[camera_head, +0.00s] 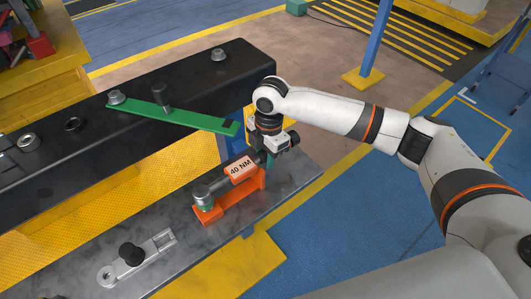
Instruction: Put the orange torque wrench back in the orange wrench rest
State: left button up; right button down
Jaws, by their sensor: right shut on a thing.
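The orange torque wrench (241,168) has an orange sleeve marked "40 NM" and a round metal head at its left end. It lies lengthwise over the orange wrench rest (230,199), which stands on the grey ledge. The head is at the rest's left end, low over it or in it; I cannot tell whether the wrench bears fully on the rest. My right gripper (271,153) is shut on the wrench near its handle end, just past the rest's right end. The fingers and part of the handle are hard to make out. My left gripper is not in view.
A black beam (180,80) runs behind the ledge (190,253), with a green bar (175,117), bolts and nuts on top. A grey metal tool (137,257) with a black knob lies on the ledge at front left. A blue post (376,40) stands behind my right arm.

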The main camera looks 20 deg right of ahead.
jog(key=shift+f+b, duration=0.55)
jog(key=shift+f, duration=0.95)
dwell(0.3)
jog(key=c, duration=0.9)
grip_release()
jog(key=shift+c, duration=0.2)
jog(key=r+p, duration=0.4)
jog(key=p, duration=0.1)
jog(key=r+p, duration=0.2)
jog(key=r, duration=0.1)
jog(key=shift+d, duration=0.3)
jog(key=shift+w, duration=0.1)
